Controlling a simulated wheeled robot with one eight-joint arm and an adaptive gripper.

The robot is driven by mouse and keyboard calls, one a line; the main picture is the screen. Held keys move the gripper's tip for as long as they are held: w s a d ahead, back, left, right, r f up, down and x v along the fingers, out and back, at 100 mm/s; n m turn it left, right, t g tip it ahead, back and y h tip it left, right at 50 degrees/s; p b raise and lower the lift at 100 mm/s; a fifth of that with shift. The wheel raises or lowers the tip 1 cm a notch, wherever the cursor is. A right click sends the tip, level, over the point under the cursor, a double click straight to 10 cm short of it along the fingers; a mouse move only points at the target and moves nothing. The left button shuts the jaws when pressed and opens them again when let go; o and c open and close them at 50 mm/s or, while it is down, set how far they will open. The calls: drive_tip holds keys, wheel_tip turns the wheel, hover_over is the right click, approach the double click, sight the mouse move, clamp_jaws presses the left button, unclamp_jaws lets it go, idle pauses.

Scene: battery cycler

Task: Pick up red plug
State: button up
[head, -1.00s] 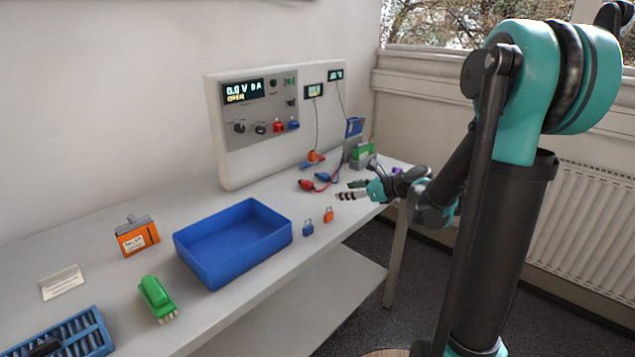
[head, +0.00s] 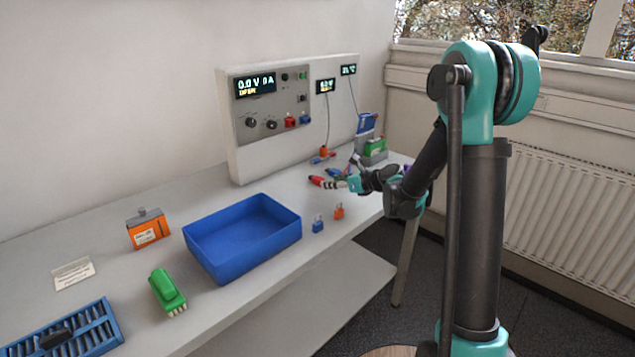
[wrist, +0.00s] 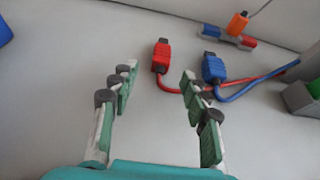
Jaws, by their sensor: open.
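The red plug (wrist: 161,56) lies on the table on a red cable, ahead of my gripper (wrist: 157,88) in the wrist view. My gripper is open and empty, its two fingers spread with the plug just beyond and between the line of the tips. A blue plug (wrist: 214,68) on a blue cable lies just right of the red one. In the head view the red plug (head: 316,181) shows beside my gripper (head: 330,184), which partly covers the blue plug and the cables.
An orange connector on a red and blue piece (wrist: 237,24) lies behind the plugs. A grey and green block (wrist: 300,98) stands at the right. In the head view a blue bin (head: 243,265), two small padlocks (head: 318,224) and the cycler panel (head: 270,110) stand around the table.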

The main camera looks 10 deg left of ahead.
sight(316, 180)
drive_tip(key=shift+x, duration=2.6)
drive_tip(key=shift+d+f, duration=0.1)
drive_tip(key=shift+f, duration=0.05)
drive_tip(key=shift+c, duration=0.6)
clamp_jaws()
